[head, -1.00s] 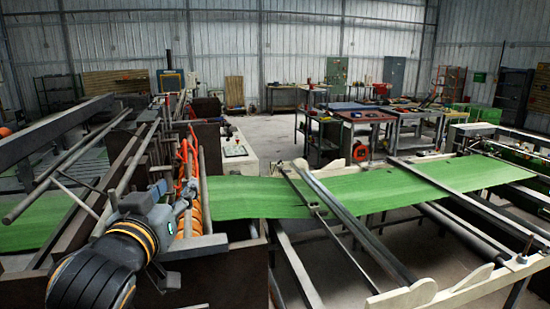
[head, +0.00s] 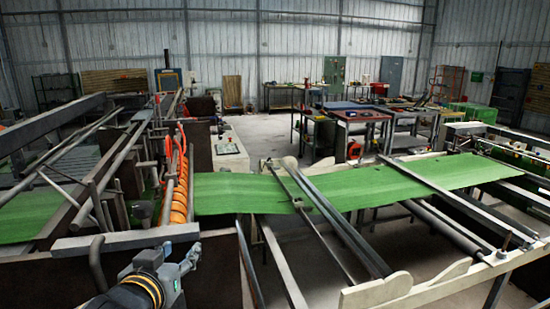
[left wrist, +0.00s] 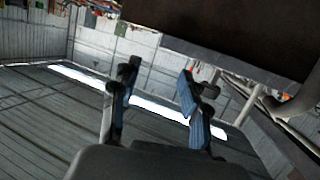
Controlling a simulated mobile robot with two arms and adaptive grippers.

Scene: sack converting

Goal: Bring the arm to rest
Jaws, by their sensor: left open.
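My left gripper (head: 188,262) is low in the head view, in front of the near edge of the machine frame. In the left wrist view its two fingers (left wrist: 159,82) stand apart with nothing between them. It holds nothing and appears clear of the green sheet. My right gripper is in neither view.
A green sheet (head: 240,193) runs from the orange rollers (head: 179,205) across the rails to the right. A grey bar (head: 125,240) lies just behind my left gripper. A dark panel (left wrist: 230,35) hangs close above the fingers. Worktables (head: 362,115) stand farther back.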

